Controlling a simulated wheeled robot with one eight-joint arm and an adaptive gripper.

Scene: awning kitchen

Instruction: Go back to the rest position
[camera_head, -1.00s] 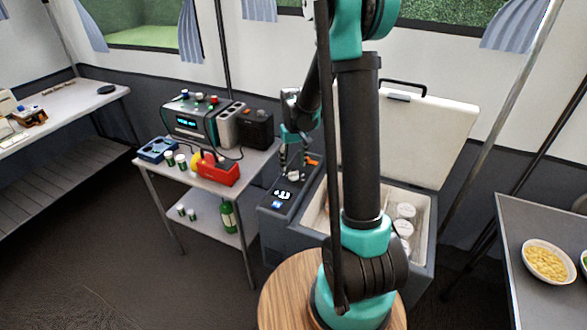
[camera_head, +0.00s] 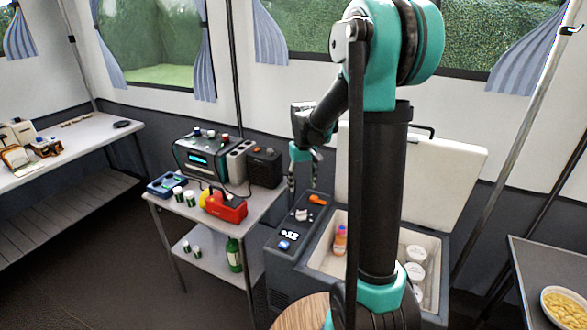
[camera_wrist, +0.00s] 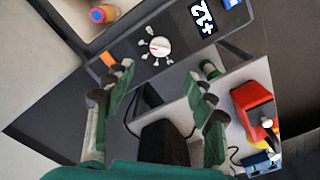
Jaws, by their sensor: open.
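My gripper (camera_head: 303,182) is open and empty. In the head view it hangs above and behind the control panel (camera_head: 297,222) of the open cooler, apart from it. In the wrist view my gripper (camera_wrist: 164,84) shows its two fingers spread wide, with nothing between them. Beyond the fingers, that view shows the panel with a white dial (camera_wrist: 159,46) and a lit display (camera_wrist: 203,18). My arm column hides part of the cooler.
The cooler lid (camera_head: 440,180) stands open; an orange bottle (camera_head: 340,241) and white-lidded containers (camera_head: 415,256) are inside. Left is a cart (camera_head: 250,210) with a red toolbox (camera_head: 226,206) and a black box (camera_head: 265,167). A table with a yellow-food bowl (camera_head: 563,308) is at right.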

